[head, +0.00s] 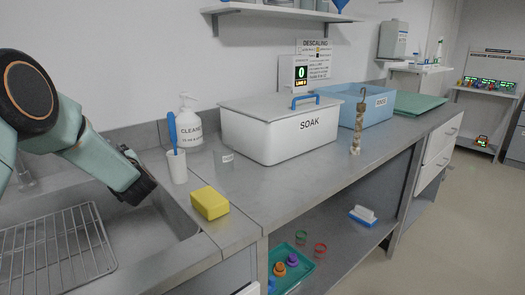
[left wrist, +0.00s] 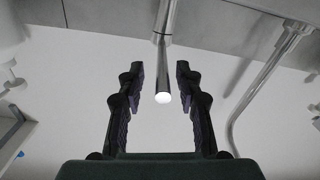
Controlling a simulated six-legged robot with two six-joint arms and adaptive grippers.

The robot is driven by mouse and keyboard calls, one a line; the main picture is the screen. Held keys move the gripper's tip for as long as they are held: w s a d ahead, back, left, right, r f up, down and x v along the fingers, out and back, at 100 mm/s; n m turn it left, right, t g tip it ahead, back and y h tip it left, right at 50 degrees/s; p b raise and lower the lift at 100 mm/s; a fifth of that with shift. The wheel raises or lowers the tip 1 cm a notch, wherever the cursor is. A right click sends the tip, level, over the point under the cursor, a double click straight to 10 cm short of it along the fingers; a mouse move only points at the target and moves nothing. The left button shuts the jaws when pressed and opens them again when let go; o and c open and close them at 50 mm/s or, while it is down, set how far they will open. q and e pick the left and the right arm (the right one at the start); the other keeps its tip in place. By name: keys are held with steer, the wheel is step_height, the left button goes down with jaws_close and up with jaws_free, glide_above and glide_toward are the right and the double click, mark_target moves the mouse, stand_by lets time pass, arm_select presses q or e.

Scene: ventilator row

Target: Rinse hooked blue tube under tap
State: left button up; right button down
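My left gripper (head: 140,190) reaches in from the left over the sink (head: 160,222). In the left wrist view my left gripper (left wrist: 160,85) is open, its two dark fingers apart with nothing held. A shiny metal rod with a bright round end (left wrist: 163,80), perhaps the tap, shows between or beyond the fingers; I cannot tell how far. A bent metal pipe (left wrist: 260,85) is at the right there. I see no clearly blue hooked tube. A brownish slim thing with a dark hooked top (head: 355,125) stands upright on the counter. My right gripper is not in view.
A wire rack (head: 60,250) covers the sink's left. A yellow sponge (head: 209,203), a cup with a blue brush (head: 177,168) and a cleaner bottle (head: 188,125) stand nearby. A lidded SOAK bin (head: 300,140) and a blue RINSE bin (head: 375,113) are further along.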

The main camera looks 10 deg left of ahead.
arm_select(q)
steer(key=shift+s+a, duration=0.15)
steer(key=shift+c, duration=0.5)
steer(key=c, duration=0.4)
jaws_close()
